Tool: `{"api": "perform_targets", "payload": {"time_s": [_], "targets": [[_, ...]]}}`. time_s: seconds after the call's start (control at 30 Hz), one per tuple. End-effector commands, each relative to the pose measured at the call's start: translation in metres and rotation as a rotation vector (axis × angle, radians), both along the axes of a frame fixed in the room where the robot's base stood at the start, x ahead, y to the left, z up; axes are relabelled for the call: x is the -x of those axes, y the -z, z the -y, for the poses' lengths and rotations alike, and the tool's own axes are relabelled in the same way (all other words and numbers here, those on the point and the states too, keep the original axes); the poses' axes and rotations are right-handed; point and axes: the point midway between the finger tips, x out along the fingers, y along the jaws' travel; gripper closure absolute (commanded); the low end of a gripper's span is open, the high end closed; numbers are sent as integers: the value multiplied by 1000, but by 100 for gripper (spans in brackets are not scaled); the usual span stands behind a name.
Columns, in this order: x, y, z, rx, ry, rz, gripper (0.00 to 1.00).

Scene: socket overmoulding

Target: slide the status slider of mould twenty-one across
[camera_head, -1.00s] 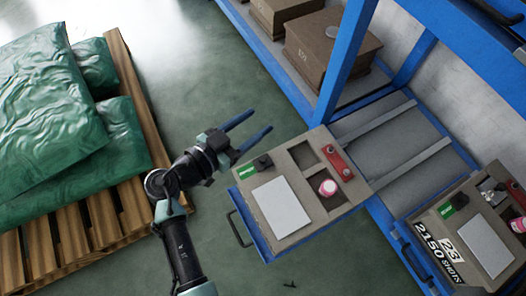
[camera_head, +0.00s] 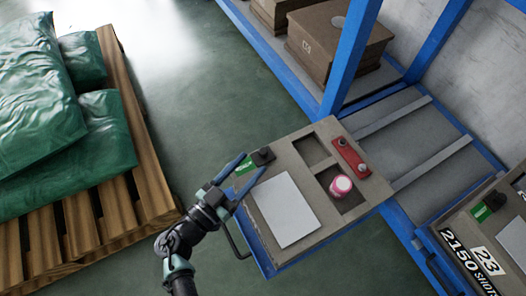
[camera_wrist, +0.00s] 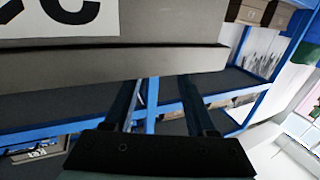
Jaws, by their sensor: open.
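A grey-brown mould (camera_head: 330,220) sits on a pulled-out blue drawer; its number does not show in the head view. A status slider with a black knob (camera_head: 263,156) and a green strip (camera_head: 246,167) is at its upper left corner. The knob stands at the strip's right end. My gripper (camera_head: 253,163) is open and empty at this corner. In the head view its fingers straddle the green strip, with the tips just short of the knob; contact cannot be told. In the wrist view, the open fingers (camera_wrist: 160,100) are below a grey block face (camera_wrist: 130,62) with a cut-off black-and-white label.
The mould top bears a blank white plate (camera_head: 285,208), a pink-and-white cylinder (camera_head: 341,185) in a pocket and a red bar (camera_head: 350,157). Another mould (camera_head: 480,245), marked 23, stands at right. A blue rack post (camera_head: 350,50) rises behind. Green sacks (camera_head: 40,110) lie on a pallet at left.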

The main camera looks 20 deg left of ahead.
Motion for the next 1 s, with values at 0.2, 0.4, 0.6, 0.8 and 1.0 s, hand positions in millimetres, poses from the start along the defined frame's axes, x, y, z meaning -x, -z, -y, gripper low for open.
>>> {"api": "perform_targets", "payload": {"time_s": [0.2, 0.4, 0.6, 0.8, 1.0], "targets": [[-39, 1, 11, -1, 2, 2, 43], [-55, 0, 15, -1, 0, 1, 43], [-58, 0, 16, 0, 0, 0, 43], [-58, 0, 16, 0, 0, 0, 57], [-57, 0, 16, 0, 0, -1, 94]]}}
